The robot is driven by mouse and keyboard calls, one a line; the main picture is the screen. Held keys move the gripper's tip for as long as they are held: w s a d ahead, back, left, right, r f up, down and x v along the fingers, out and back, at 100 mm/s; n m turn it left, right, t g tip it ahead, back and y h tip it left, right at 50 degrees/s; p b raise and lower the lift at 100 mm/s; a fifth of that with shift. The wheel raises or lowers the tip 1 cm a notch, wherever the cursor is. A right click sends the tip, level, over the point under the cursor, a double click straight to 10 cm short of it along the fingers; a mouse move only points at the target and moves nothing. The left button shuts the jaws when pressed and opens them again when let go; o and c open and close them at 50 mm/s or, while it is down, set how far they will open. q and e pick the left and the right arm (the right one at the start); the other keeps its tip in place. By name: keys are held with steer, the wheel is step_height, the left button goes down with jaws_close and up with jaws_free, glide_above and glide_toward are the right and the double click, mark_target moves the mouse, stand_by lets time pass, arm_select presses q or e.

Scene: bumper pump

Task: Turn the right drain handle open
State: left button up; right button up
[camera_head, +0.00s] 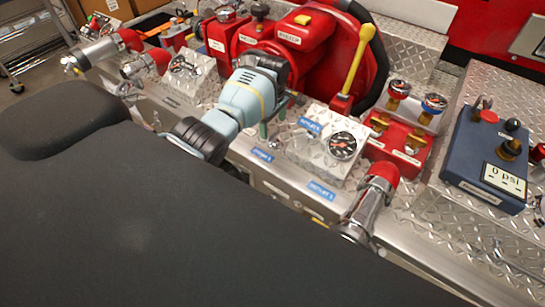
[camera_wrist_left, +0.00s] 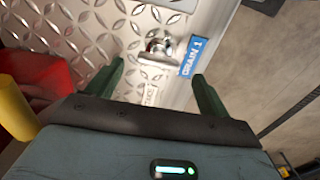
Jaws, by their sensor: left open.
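My left gripper (camera_head: 278,118) reaches down over the front of the pump panel, left of the gauge block. In the left wrist view its two green fingers (camera_wrist_left: 158,84) are open, with nothing between the tips. A small chrome handle (camera_wrist_left: 160,47) sits on the diamond-plate panel ahead of the fingertips and between their lines, apart from both. A blue label reading DRAIN 1 (camera_wrist_left: 194,56) is right of it. In the head view the gripper partly hides this spot, and I cannot tell the handle's turn there. My right gripper is not in view.
A gauge block (camera_head: 333,146) stands right of the gripper. Nearby are a red-capped outlet (camera_head: 372,200), a yellow lever (camera_head: 358,60), a red valve block (camera_head: 398,140) and a blue box (camera_head: 487,155) with a 0 psi display. Red pump housing (camera_head: 300,38) rises behind.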

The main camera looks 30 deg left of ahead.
arm_select(q)
steer(key=s+d+r, duration=0.1)
steer(key=s+d, duration=0.7)
steer(key=s, duration=0.5)
steer(key=shift+s, duration=0.25)
stand_by(0.5)
steer(key=s+d+f+m+t, duration=0.1)
steer(key=s+f+m, duration=0.35)
steer(key=s, duration=0.35)
steer(key=s+d+f+m, duration=0.1)
steer(key=s+f+m, duration=0.2)
steer(key=s+m, duration=0.3)
steer(key=s+d+r+m+t, duration=0.1)
steer(key=s+d+r+m, duration=0.15)
steer(key=s+m, duration=0.95)
steer(key=w+d+f+n+t+h, duration=0.1)
steer(key=w+f+n+t, duration=0.2)
steer(key=f+t, duration=0.4)
step_height(320, 180, down, 3)
steer(key=shift+w+d+r+t+h, duration=0.2)
steer(key=shift+d+t+h, duration=0.1)
steer(key=shift+h, duration=0.1)
